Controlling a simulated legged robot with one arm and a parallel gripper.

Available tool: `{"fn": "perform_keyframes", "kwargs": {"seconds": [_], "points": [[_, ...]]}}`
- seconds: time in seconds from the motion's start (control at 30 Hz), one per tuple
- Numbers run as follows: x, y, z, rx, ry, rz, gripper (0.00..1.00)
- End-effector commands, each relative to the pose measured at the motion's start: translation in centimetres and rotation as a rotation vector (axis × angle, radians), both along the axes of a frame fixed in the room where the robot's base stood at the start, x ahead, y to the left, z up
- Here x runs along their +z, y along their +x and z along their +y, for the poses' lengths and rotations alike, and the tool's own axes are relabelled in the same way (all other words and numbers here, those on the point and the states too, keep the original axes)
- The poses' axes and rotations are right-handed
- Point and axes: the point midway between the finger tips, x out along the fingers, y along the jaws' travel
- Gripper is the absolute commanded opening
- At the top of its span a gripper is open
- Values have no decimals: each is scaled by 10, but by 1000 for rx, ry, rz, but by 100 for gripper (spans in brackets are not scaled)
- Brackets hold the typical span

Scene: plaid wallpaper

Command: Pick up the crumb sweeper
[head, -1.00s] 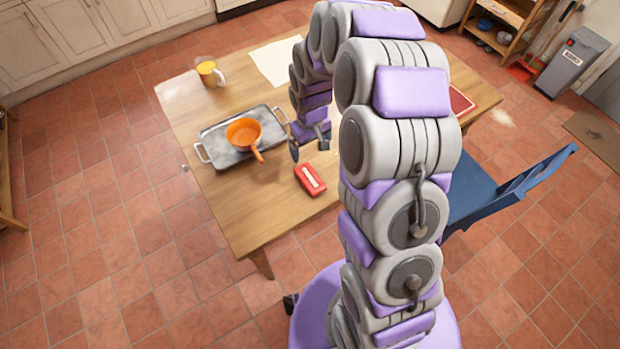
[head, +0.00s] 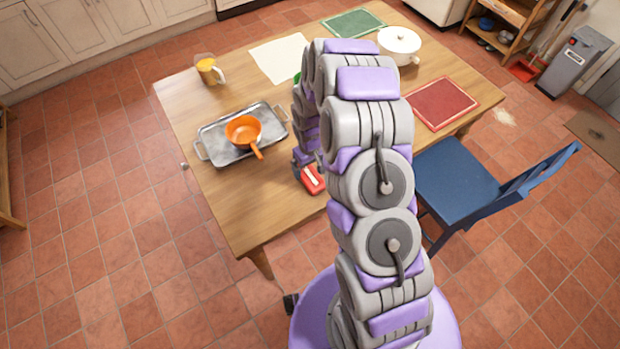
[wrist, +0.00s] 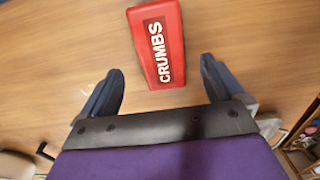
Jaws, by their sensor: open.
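The crumb sweeper (wrist: 157,45) is a red block with a dark label reading CRUMBS. It lies on the wooden table near the front edge, and in the head view (head: 313,181) my arm partly covers it. In the wrist view my gripper (wrist: 161,88) is open, with its two dark fingers apart. The sweeper lies just beyond the fingertips, roughly centred between them, its near end about level with the tips. Nothing is held. In the head view the fingers are mostly hidden behind the arm, close to the sweeper.
A grey tray (head: 219,153) with an orange pan (head: 243,130) lies left of the sweeper. A mug (head: 210,70), white pot (head: 399,44) and red mat (head: 443,104) are farther off on the table (head: 220,205). A blue chair (head: 460,178) stands at the right.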

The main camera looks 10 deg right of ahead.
Motion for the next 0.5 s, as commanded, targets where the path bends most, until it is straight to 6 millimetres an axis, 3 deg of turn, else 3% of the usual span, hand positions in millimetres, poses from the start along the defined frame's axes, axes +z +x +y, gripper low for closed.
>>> {"fn": "perform_keyframes", "kwargs": {"seconds": [0.27,0.5], "points": [[-21,-1,1,0,0,-1,96],[-55,-2,1,-1,0,1,96]]}}
